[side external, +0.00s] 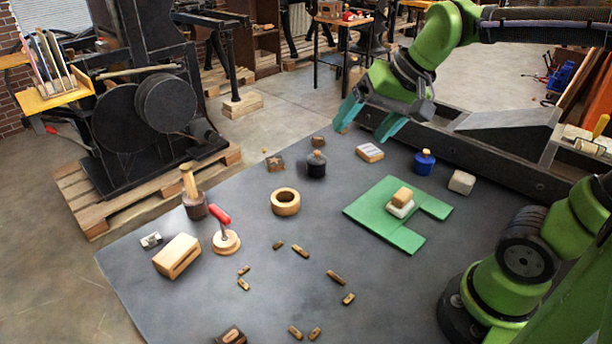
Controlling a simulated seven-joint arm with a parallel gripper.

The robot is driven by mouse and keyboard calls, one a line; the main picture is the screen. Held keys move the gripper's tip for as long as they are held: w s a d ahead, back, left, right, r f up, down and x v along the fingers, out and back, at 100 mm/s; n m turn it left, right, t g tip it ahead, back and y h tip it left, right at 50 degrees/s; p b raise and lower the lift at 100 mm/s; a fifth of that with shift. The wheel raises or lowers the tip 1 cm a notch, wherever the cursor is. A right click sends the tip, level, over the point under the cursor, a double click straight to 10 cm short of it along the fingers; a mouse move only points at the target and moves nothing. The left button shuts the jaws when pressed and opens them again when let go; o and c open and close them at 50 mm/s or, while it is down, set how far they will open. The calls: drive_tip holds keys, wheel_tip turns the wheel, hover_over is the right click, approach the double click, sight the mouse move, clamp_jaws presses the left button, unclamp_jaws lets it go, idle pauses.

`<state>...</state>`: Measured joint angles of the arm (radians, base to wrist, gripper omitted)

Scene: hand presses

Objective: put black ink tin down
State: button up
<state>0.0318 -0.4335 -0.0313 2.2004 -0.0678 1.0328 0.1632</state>
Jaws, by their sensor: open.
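A black ink tin (316,164) with a small knob on top stands upright on the dark grey work surface (190,290), toward its back edge. My gripper (362,128) is open, its two teal fingers pointing down and spread apart. It is above and to the right of the black tin in the picture, and nothing shows between the fingers. The tin looks free of the gripper.
A blue tin (424,162) and pale block (461,182) stand right; a white-topped block (369,153) lies below my gripper. A green mat (365,212) holds stacked blocks. A wooden ring (285,201), red-handled tool (224,235) and several small brass-coloured pieces (300,251) lie around.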

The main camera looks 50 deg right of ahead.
drive_tip(key=s+a+f+n+t, duration=0.1)
drive_tip(key=s+a+f+n, duration=0.1)
drive_tip(key=s, duration=0.4)
drive_tip(key=shift+s+f+n, duration=0.3)
drive_tip(key=shift+f+n, duration=0.1)
drive_tip(key=shift+f, duration=0.05)
